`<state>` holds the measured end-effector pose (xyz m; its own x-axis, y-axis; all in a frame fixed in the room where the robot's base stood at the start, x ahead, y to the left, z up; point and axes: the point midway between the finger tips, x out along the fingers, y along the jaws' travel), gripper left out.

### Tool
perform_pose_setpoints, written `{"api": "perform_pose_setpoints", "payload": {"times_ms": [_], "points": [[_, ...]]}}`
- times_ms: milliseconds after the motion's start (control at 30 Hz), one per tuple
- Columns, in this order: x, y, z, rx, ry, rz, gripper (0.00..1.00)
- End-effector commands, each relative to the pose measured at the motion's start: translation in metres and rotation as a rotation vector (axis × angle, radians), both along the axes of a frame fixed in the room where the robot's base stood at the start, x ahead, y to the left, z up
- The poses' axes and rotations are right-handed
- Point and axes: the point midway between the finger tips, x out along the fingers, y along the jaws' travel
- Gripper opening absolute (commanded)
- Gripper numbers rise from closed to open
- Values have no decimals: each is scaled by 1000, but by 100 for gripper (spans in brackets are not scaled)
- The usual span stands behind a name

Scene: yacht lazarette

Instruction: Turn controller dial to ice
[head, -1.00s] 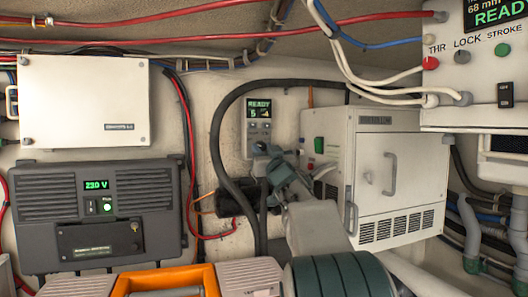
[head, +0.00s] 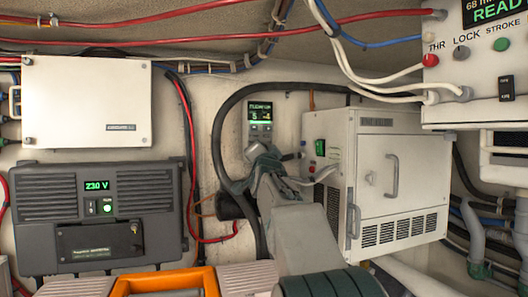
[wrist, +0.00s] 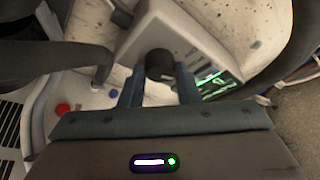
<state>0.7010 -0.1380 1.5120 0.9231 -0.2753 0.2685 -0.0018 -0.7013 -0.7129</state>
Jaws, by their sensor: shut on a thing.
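The controller (head: 259,112) is a small grey unit on the back wall with a green-lit screen, its upper line too small to read surely. In the wrist view, its pale casing (wrist: 185,35) shows tilted, with part of the green screen (wrist: 222,85) at the right. The black round dial (wrist: 159,63) sits between my two blue fingers. My gripper (wrist: 159,75) is shut on the dial. In the head view, my gripper (head: 256,152) is at the controller's lower end and hides the dial. The dial's pointer or ice mark cannot be made out.
A white cabinet (head: 405,150) with a handle stands close to the right of my arm. A thick black hose (head: 216,140) loops around the controller. A dark grey charger unit (head: 50,205) and a white box (head: 85,100) are on the left wall.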

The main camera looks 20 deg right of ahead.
Motion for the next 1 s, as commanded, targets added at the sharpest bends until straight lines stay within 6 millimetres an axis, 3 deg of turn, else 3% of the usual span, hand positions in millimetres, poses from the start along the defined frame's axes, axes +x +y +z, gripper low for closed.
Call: {"api": "perform_pose_setpoints", "payload": {"times_ms": [600,1000], "points": [[0,2,10,511,2,-2,6],[0,2,6,693,-1,-1,6]]}}
